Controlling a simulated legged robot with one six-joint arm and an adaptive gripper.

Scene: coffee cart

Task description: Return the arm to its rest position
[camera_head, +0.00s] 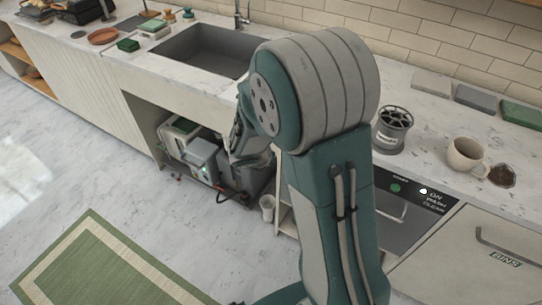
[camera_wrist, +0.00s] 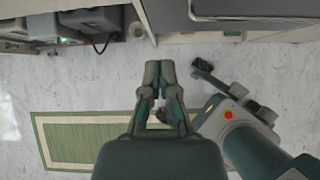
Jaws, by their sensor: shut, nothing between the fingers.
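My gripper (camera_wrist: 160,72) shows in the middle of the wrist view, its two fingertips together with nothing between them. It hangs over the pale floor and touches nothing that I can see. In the head view, my arm's large grey and teal joint fills the middle, bent in front of the counter. A grey and teal end part of my arm shows to the left of that joint, in front of the open space under the sink; the fingertips are hard to make out there.
Grey machines (camera_head: 195,150) stand under the sink. A green mat (camera_head: 110,265) lies on open floor.

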